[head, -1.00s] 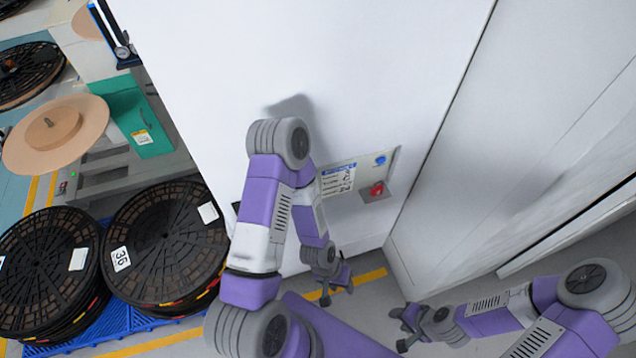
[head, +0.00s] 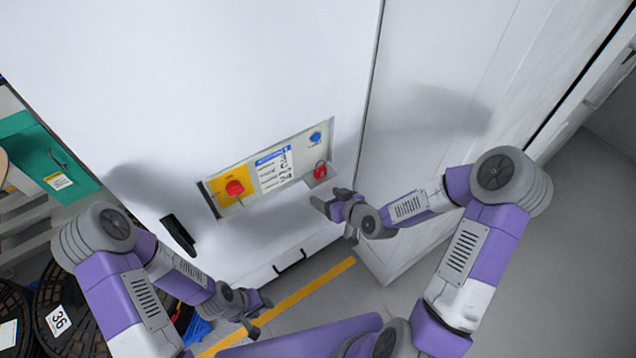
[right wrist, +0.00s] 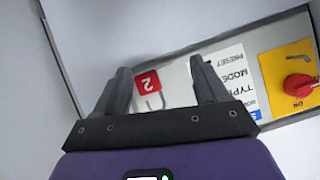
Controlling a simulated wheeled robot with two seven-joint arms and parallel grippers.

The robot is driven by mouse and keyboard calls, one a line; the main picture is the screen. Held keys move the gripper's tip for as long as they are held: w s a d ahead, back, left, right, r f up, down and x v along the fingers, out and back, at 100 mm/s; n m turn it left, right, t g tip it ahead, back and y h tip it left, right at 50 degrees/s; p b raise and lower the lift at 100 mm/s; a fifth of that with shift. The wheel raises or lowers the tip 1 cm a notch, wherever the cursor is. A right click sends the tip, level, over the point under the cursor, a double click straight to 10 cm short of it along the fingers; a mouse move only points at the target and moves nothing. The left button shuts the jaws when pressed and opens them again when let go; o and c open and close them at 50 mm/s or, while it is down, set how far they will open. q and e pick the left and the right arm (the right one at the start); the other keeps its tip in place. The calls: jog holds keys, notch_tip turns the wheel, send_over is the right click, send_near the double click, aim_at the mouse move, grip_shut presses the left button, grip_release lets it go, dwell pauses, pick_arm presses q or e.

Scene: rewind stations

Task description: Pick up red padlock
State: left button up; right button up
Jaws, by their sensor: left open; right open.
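The red padlock (head: 320,170) hangs at the lower right end of the control panel on the white cabinet. In the right wrist view the padlock (right wrist: 148,81) shows a white "2" and its metal shackle, and lies between the finger outlines. My right gripper (head: 325,203) is open and empty, just below the padlock and apart from it as far as I can tell. Its two fingers (right wrist: 160,72) point at the panel in the right wrist view. My left gripper (head: 259,313) is open and empty, low in front of the cabinet.
The panel also carries a red rotary switch on a yellow plate (head: 222,187), a label (head: 273,172) and a blue button (head: 315,137). A black handle (head: 178,235) is left of it. A white wall (head: 440,100) stands close on the right. Black reels (head: 60,325) sit lower left.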

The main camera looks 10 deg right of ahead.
aim_at(322, 171)
jog(key=w+d+r+t, duration=0.1)
jog(key=w+d+r+n+t+b, duration=0.1)
jog(key=w+r, duration=0.1)
jog(key=shift+w+d+r+n+t, duration=0.2)
jog(key=shift+r+n+t, duration=0.05)
jog(key=shift+n+t, duration=0.05)
jog(key=b+x, duration=0.2)
jog(key=x, duration=0.5)
jog(key=shift+f, duration=0.15)
pick_arm(q)
notch_tip(322, 171, down, 4)
jog(key=shift+f, duration=0.1)
pick_arm(e)
jog(key=shift+s, duration=0.1)
jog(key=shift+c, duration=0.3)
jog(key=c, duration=1)
